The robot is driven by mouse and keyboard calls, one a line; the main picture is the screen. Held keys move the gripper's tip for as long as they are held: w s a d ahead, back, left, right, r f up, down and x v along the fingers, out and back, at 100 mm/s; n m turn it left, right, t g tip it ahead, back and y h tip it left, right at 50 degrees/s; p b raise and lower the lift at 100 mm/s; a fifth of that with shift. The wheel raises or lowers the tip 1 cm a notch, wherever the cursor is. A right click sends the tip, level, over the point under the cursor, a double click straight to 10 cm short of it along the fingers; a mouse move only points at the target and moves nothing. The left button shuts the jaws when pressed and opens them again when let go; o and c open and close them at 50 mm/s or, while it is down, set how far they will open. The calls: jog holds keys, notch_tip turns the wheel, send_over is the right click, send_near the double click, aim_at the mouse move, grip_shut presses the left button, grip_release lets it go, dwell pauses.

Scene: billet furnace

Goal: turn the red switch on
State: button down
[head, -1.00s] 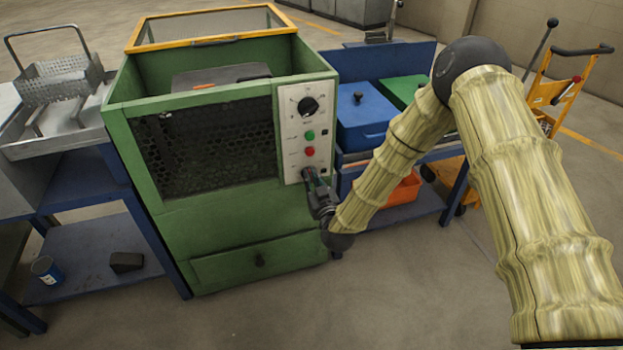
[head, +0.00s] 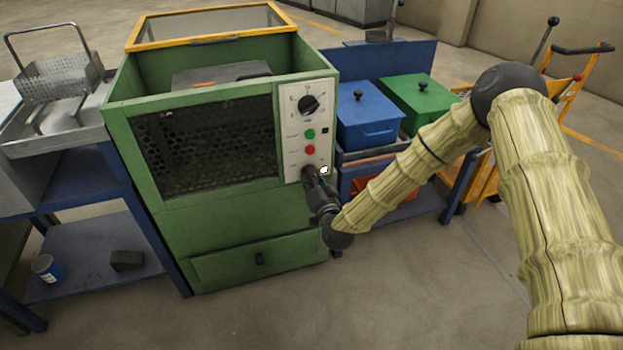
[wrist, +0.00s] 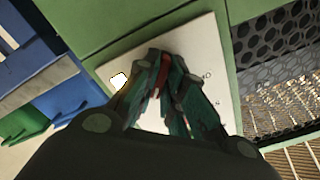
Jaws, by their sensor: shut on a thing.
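The red switch (wrist: 163,74) shows in the wrist view as a narrow red piece between my fingers. My gripper (wrist: 164,84) is shut on it, and the fingers hide most of it. In the head view my gripper (head: 312,178) is at the bottom of the white control panel (head: 292,112) on the green furnace, and the switch is hidden there. A small lamp (head: 324,170) glows white just right of my gripper. It also shows bright in the wrist view (wrist: 119,80).
Above on the panel are a black dial (head: 308,104), a green button (head: 310,134) and a red button (head: 310,150). Right of the furnace (head: 230,225) stands a bench with a blue box (head: 368,118) and a green box (head: 420,100). The floor in front is clear.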

jog(key=shift+d+m, duration=0.1)
jog(key=shift+m, duration=0.3)
jog(key=c, duration=1.5)
grip_release()
jog(key=v, duration=1.2)
